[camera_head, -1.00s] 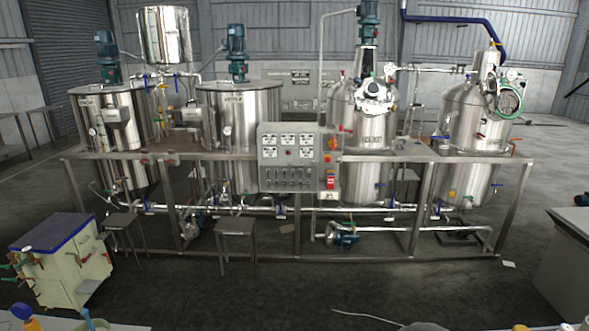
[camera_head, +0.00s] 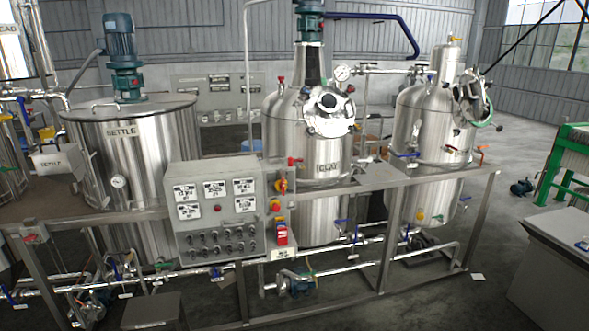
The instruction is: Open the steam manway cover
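Two steel tanks with round side manways show in the head view. The right tank (camera_head: 428,130) has a round manway cover (camera_head: 470,98) with clamps high on its right side, seen at an angle and looking shut. Its label is too small to read, so I cannot confirm it as the steam one. The middle tank (camera_head: 310,190), labelled CLAY, has a similar manway cover (camera_head: 328,110) facing forward. My gripper is not in view.
A steel frame rail (camera_head: 400,182) runs in front of the tanks. A control panel (camera_head: 217,210) stands before the SETTLE tank (camera_head: 130,150). A grey bench (camera_head: 550,245) and a green frame (camera_head: 562,150) are at the right. Open floor lies between bench and frame.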

